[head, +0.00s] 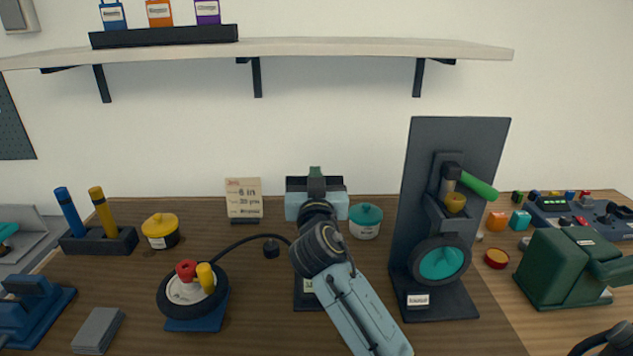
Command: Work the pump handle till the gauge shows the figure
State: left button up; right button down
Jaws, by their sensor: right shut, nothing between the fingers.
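My right gripper (316,184) is at the middle of the bench, its arm reaching up from the bottom edge. It is shut and empty. A small dark green piece shows at its tip; I cannot tell whether it is part of the pump handle. The pump stands behind my arm and is mostly hidden; only part of its dark base (307,298) shows. A black hose (243,240) runs from there to a small wheel (178,308) with red and yellow caps on a blue stand. I cannot make out a gauge reading. My left gripper is not in view.
A card (243,188) with blurred writing stands behind. A tall dark stand (457,135) with a green lever (478,186) and teal disc is close on the right. Yellow (160,228) and teal (365,217) pots and a green machine (562,265) stand around. A shelf (330,47) hangs above.

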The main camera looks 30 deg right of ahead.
jog(key=r+b+v, duration=0.1)
jog(key=b+v, duration=0.1)
jog(key=v, duration=0.7)
jog(key=shift+s+a, duration=0.2)
jog(key=shift+s, duration=0.1)
dwell(0.7)
